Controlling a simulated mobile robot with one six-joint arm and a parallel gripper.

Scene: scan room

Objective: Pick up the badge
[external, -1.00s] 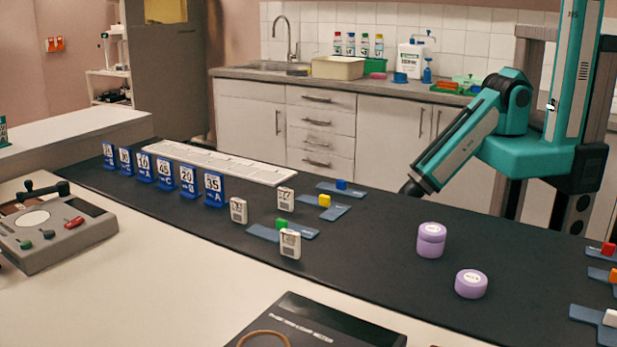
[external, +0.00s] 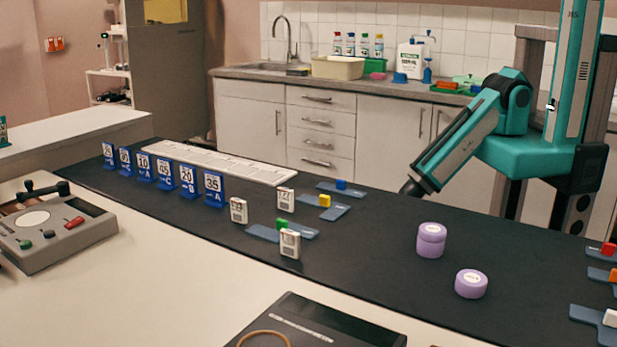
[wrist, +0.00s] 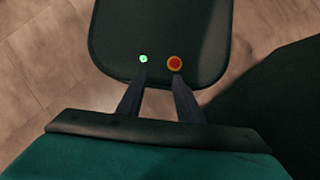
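Three small white badges with printed faces stand upright on the black mat: one at the left (external: 238,210), one behind it to the right (external: 286,199) and one nearer the front (external: 290,243). I cannot tell which one the task means. My gripper (wrist: 160,80) shows in the wrist view with its two dark fingers apart and nothing between them. It points down beyond the counter, over a dark rounded panel and the floor. In the external view my arm hangs at the far right edge of the mat, well right of the badges; the fingers cannot be made out there.
Several blue number stands (external: 187,181) line the mat's left, before a white tray (external: 225,164). A grey device (external: 60,235) is front left.

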